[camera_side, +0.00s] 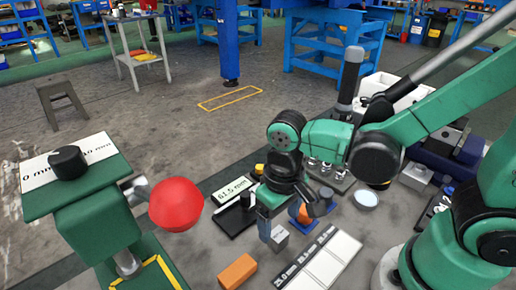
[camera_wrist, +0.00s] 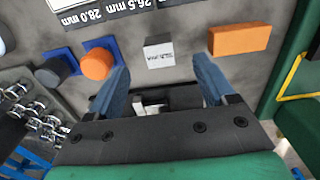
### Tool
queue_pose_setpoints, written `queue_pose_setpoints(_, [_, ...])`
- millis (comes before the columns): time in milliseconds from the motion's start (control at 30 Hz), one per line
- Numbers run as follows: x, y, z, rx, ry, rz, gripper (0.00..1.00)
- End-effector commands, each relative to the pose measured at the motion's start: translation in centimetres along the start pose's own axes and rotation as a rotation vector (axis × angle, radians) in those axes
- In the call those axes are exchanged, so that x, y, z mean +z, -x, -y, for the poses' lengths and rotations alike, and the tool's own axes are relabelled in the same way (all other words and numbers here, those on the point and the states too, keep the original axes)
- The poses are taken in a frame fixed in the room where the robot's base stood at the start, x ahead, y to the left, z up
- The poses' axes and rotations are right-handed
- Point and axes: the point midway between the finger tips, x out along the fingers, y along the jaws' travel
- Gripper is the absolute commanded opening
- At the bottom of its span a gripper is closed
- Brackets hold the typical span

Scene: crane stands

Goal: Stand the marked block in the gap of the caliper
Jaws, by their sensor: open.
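The small grey block with a printed label (camera_side: 278,236) stands on the floor surface. In the wrist view the marked block (camera_wrist: 158,52) lies just beyond and between my fingertips, apart from both. My gripper (camera_side: 288,217) is open and empty, pointing down close to the block. Its two blue fingers frame the lower middle of the wrist view (camera_wrist: 162,72). A black device with a display reading 61.5 mm (camera_side: 232,189), seemingly the caliper, lies left of my gripper. Its gap is not clear. A dark part with white bits shows between the fingers in the wrist view, partly hidden.
An orange block (camera_side: 238,270) lies in front; it also shows in the wrist view (camera_wrist: 240,40). An orange cylinder (camera_wrist: 97,63) sits beside the left finger. White strips marked in mm (camera_side: 320,262) lie at front right. A green stand (camera_side: 85,200) with a red ball (camera_side: 176,204) is left.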

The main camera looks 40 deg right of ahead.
Motion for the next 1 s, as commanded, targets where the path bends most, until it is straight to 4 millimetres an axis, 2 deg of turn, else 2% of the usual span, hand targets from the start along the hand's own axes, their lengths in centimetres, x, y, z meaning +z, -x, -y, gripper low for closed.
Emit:
queue_pose_setpoints(300, [0.0, -2.8, 0.0, -0.001, 0.000, -0.002, 0.76])
queue_pose_setpoints(733, [0.0, -3.4, 0.0, -0.001, 0.000, -0.002, 0.76])
queue_pose_setpoints(1000, [0.0, -3.3, 0.0, -0.001, 0.000, -0.002, 0.00])
